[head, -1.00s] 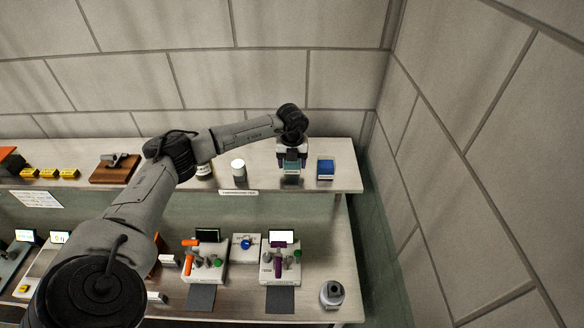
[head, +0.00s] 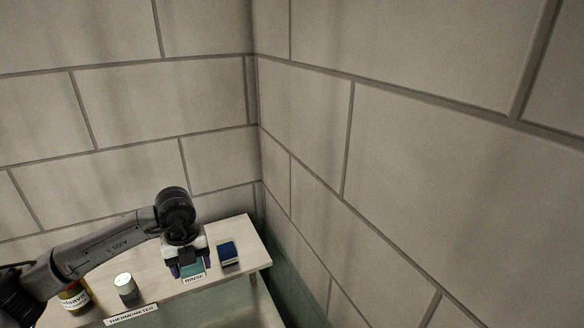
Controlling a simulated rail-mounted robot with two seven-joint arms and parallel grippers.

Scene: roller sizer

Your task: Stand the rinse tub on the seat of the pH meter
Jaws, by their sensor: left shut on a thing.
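The rinse tub (head: 192,268) is a small teal container at the front part of the upper shelf, with a white label reading RINSE at its front. My left gripper (head: 190,263) points down over it and is shut on it, dark fingers at its sides. The gripper hides much of the tub, and I cannot tell whether it is touching the shelf. The pH meter and its seat are not in view now. My right gripper is not in view.
A blue box (head: 228,253) stands close to the right of the tub. A white-topped cylinder (head: 126,288) and a labelled jar (head: 74,300) stand to the left. The shelf (head: 236,228) carries a THERMOMETER label (head: 131,315). Tiled walls meet in a corner behind.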

